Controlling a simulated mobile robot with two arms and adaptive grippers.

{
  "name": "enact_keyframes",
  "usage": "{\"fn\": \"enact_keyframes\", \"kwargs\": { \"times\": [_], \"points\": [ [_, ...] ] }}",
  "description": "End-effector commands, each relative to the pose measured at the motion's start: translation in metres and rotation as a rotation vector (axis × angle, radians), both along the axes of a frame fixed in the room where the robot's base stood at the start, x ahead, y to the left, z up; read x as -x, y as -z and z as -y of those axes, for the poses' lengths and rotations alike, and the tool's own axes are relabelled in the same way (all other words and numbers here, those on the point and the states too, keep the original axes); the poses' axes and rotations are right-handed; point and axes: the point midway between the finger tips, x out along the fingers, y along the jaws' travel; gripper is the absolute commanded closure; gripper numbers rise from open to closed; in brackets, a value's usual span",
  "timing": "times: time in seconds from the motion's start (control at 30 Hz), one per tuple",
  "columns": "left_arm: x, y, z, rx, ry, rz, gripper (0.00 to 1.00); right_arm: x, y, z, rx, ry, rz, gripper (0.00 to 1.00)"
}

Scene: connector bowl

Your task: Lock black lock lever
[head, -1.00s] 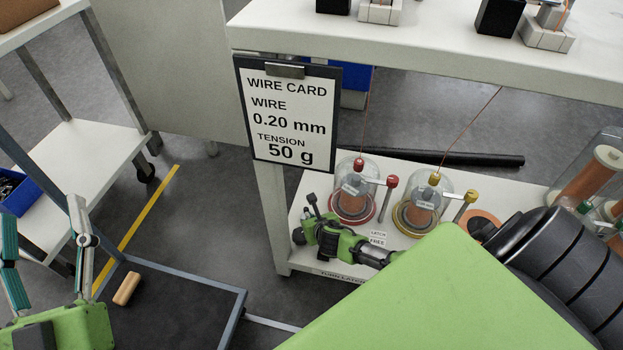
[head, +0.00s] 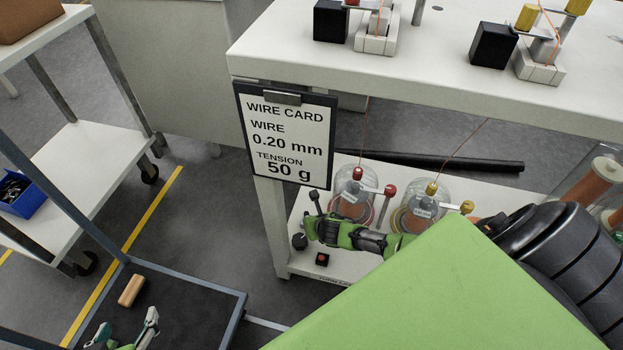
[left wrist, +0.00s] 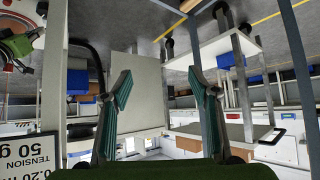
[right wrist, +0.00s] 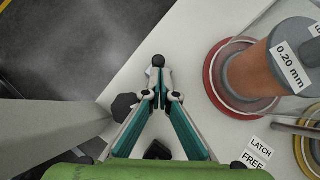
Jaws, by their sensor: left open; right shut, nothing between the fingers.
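A small black ball on a short stem (head: 314,194) stands at the left end of the lower shelf, and a larger black knob (head: 299,241) is nearer the shelf's left edge. I cannot tell which belongs to the lock lever. In the right wrist view the small ball (right wrist: 159,60) lies just beyond my right fingertips, and the larger knob (right wrist: 124,106) is beside the left finger. Contact is unclear. My right gripper (right wrist: 160,93) is shut and empty. My left gripper (left wrist: 166,85) is open and empty, away from the shelf; it shows low in the head view (head: 126,328).
Glass-covered wire spools with a red knob (head: 389,190) and a yellow knob (head: 467,207) stand right of my right gripper. A LATCH FREE label (right wrist: 256,154) lies on the shelf. A box with a red button (head: 322,259) sits near the front edge. The wire card (head: 286,135) hangs above.

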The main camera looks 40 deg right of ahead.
Motion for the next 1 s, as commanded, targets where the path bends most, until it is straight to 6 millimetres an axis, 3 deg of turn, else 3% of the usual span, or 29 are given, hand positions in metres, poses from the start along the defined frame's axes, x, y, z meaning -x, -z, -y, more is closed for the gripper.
{"fn": "enact_keyframes", "kwargs": {
  "times": [0.4, 0.67, 1.0],
  "points": [
    [0.064, 0.037, -0.022, -0.066, -0.023, -0.307, 0.45, -0.001, -0.003, -0.002, 0.001, -0.001, 0.001, 1.0],
    [0.063, 0.037, -0.021, -0.065, -0.023, -0.304, 0.45, -0.001, -0.002, -0.002, 0.001, -0.001, 0.001, 1.0],
    [0.078, 0.04, -0.026, -0.078, -0.028, -0.365, 0.45, -0.001, -0.007, -0.002, 0.001, -0.001, 0.002, 1.0]
  ]
}}
